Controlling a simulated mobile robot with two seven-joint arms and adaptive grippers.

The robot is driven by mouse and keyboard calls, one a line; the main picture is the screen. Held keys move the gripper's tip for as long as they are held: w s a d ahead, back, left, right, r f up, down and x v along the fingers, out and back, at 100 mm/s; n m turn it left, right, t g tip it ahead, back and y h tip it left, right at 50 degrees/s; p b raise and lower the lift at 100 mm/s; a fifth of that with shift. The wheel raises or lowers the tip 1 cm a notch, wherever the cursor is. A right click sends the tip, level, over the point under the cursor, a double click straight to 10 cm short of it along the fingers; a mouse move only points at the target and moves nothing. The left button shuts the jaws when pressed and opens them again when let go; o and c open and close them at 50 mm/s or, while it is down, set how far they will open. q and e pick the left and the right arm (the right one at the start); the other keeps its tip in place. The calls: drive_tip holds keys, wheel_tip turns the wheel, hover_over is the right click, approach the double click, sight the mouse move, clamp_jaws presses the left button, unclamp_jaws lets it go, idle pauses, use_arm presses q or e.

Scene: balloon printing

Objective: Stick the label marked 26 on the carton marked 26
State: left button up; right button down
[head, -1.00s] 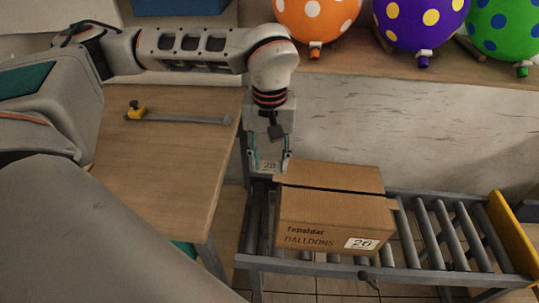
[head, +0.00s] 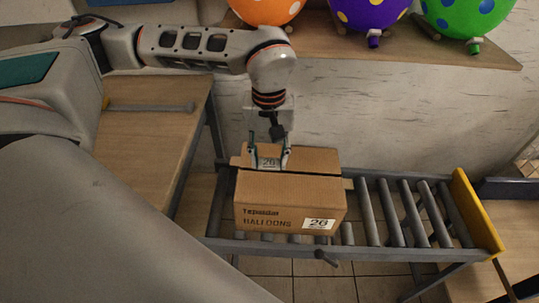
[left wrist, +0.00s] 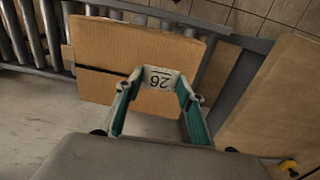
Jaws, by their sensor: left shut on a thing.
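The brown carton (head: 285,205) stands on the roller conveyor, with "BALLOONS" and a white printed 26 patch (head: 319,224) on its front face. My left gripper (head: 269,159) is shut on the small white label marked 26 (head: 268,164), one finger at each side of it. The gripper points down over the rear left part of the carton top. In the left wrist view, the label (left wrist: 160,78) reads upside down in front of the carton (left wrist: 125,50). I cannot tell whether the label touches the carton. My right gripper is not in view.
The roller conveyor (head: 385,215) runs right to a yellow end plate (head: 476,212). A wooden table (head: 150,150) with a grey rod (head: 150,107) stands at left. Behind is a shelf (head: 400,47) with orange, purple and green dotted balloons. Rollers right of the carton are clear.

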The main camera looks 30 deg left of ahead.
use_arm(q)
wheel_tip(320, 180, down, 2)
drive_tip(key=shift+b, duration=0.7)
wheel_tip(320, 180, down, 3)
drive_tip(key=shift+b, duration=1.2)
drive_tip(key=shift+f+b, duration=0.45)
drive_tip(key=shift+f, duration=0.65)
drive_tip(key=o, duration=0.7)
drive_tip(key=shift+o, duration=0.2)
